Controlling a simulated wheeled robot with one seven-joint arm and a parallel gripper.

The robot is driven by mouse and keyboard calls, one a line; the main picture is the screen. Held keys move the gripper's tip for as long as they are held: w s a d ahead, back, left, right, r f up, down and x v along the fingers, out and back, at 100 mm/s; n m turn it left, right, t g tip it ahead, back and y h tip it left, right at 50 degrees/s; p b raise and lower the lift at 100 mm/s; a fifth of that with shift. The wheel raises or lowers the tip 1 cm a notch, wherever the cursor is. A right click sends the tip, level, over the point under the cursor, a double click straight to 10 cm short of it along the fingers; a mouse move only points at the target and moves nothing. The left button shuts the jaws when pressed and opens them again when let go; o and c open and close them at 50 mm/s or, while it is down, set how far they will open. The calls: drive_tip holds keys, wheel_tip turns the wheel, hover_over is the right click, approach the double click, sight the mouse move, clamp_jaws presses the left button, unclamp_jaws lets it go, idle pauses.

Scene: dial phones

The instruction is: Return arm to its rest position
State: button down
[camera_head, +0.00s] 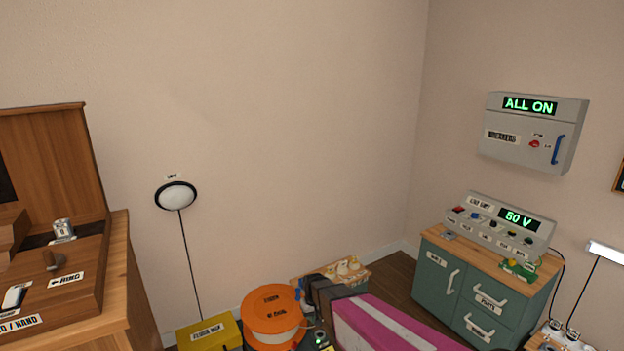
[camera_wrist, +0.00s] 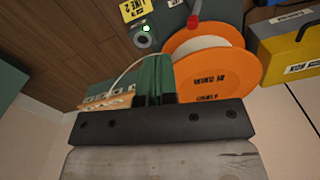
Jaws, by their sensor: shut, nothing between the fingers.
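My arm (camera_head: 385,325), magenta with a pale stripe, reaches in from the bottom of the head view. Its dark end lies in front of a wooden board and just right of an orange reel. In the wrist view my gripper (camera_wrist: 157,62) shows two dark green fingers pressed together, with nothing held between them. The fingers stand beside the reel in the picture; I cannot tell how far apart they are in depth.
The orange reel (camera_head: 271,308) and a yellow box (camera_head: 209,335) stand low by the wall. A wooden board (camera_head: 358,279) with pale parts is behind my arm. A wooden cabinet (camera_head: 118,290) is left. A green cabinet (camera_head: 437,279) bearing a control panel (camera_head: 495,226) is right.

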drive_tip(key=s+d+r+m, duration=0.2)
drive_tip(key=s+d+r, duration=0.4)
drive_tip(key=d+r, duration=0.3)
drive_tip(key=s+d+r+m, duration=0.1)
drive_tip(key=s+d+r, duration=0.5)
drive_tip(key=d+r, duration=0.3)
drive_tip(key=shift+d+r+m, duration=0.35)
drive_tip(key=shift+r+m, duration=0.05)
drive_tip(key=shift+r, duration=0.45)
